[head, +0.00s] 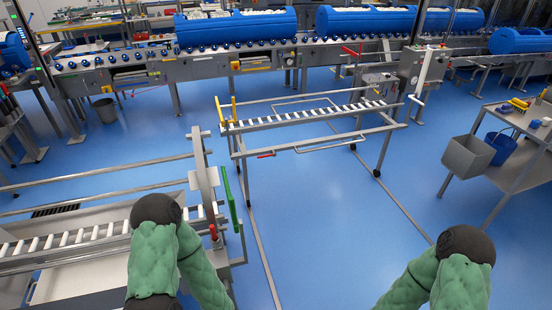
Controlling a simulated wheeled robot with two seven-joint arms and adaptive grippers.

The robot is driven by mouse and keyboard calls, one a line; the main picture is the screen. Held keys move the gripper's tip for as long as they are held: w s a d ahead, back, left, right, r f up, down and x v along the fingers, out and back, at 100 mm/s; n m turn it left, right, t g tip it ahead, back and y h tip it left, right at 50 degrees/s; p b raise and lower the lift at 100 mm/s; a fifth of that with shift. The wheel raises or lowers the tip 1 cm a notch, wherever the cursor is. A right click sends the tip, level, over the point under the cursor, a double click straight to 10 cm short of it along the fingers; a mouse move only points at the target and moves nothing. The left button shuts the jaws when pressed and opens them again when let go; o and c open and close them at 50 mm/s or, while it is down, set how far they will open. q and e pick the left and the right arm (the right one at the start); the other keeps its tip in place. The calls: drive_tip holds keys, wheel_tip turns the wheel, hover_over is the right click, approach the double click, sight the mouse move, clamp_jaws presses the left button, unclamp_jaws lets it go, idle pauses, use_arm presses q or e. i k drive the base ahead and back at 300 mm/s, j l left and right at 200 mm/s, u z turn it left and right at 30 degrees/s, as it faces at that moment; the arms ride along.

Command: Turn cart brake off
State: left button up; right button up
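The cart (300,118) stands on the blue floor in the middle of the head view. It is a metal frame with a roller top, legs on casters, and two yellow uprights (233,108) at its left end. A small red lever (266,155) sits on its near lower rail, left of a long bar handle (330,143). I cannot tell the brake's state from the lever. My two green-sleeved arms show at the bottom, bent at dark round joints and well short of the cart. Neither gripper is in view.
A roller station (75,237) with a green upright plate (230,200) and red knob stands at near left. A conveyor (220,65) with blue tubs runs across the back. A steel table (520,170) with a grey bin (468,156) is at right. Floor before the cart is clear.

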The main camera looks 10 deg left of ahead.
sight(274, 154)
drive_tip(key=i+l+u, duration=0.15)
drive_tip(key=i+l, duration=0.3)
drive_tip(key=i+l+u, duration=0.15)
drive_tip(key=i+l, duration=0.3)
drive_tip(key=l, duration=0.15)
drive_tip(key=i+l+u, duration=0.15)
drive_tip(key=i+l, duration=0.25)
drive_tip(key=l, duration=0.15)
drive_tip(key=i+j+u, duration=0.1)
drive_tip(key=i, duration=0.45)
drive_tip(key=i+j+u, duration=0.15)
drive_tip(key=i+j, duration=0.15)
drive_tip(key=i, duration=0.25)
drive_tip(key=i+j+u, duration=0.1)
drive_tip(key=i, duration=0.45)
drive_tip(key=i+j, duration=0.2)
drive_tip(key=j+u, duration=0.05)
drive_tip(key=j, duration=0.05)
